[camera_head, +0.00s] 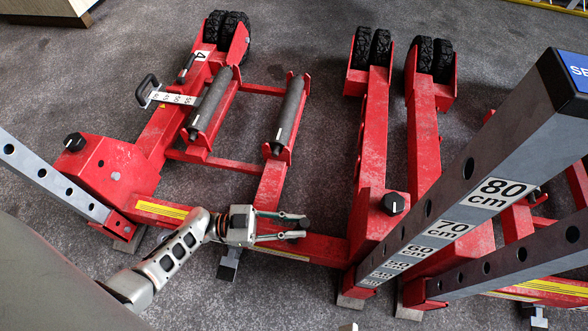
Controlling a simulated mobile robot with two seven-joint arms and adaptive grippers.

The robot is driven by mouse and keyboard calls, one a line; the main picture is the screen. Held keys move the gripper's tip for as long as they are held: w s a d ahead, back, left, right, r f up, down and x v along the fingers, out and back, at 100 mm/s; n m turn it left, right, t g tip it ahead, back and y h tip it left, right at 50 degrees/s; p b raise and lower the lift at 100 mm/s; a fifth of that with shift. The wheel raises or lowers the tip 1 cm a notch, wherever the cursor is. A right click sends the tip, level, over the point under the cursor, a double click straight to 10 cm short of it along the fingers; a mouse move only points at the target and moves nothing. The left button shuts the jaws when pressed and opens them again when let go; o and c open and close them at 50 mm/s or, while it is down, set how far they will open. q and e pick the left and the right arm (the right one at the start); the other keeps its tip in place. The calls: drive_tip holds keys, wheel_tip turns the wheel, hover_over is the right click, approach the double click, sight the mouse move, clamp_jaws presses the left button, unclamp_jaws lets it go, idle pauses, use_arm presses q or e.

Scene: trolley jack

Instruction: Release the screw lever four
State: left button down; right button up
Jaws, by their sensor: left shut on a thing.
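The red trolley jack (165,130) stands on the floor, with the number 4 on a white label (201,55) at its far left arm. A dark lever (186,68) lies beside that label. A black knob (75,142) with a white mark sits on the left red block, and a similar knob (393,203) sits on the middle one. My left gripper (304,225) reaches right over the front red beam, well apart from label 4. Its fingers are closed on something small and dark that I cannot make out. My right gripper is not in view.
Two dark rollers (210,100) (287,115) lie between the red arms. A black handle (147,90) ends a scale bar. A grey post (480,190) with centimetre labels crosses the right foreground. Black wheels (228,32) stand at the back. Grey floor is free between the arms.

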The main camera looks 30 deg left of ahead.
use_arm(q)
drive_tip(key=shift+a+f, duration=0.1)
drive_tip(key=c, duration=1.8)
unclamp_jaws()
drive_tip(key=shift+c, duration=0.2)
drive_tip(key=v, duration=1.2)
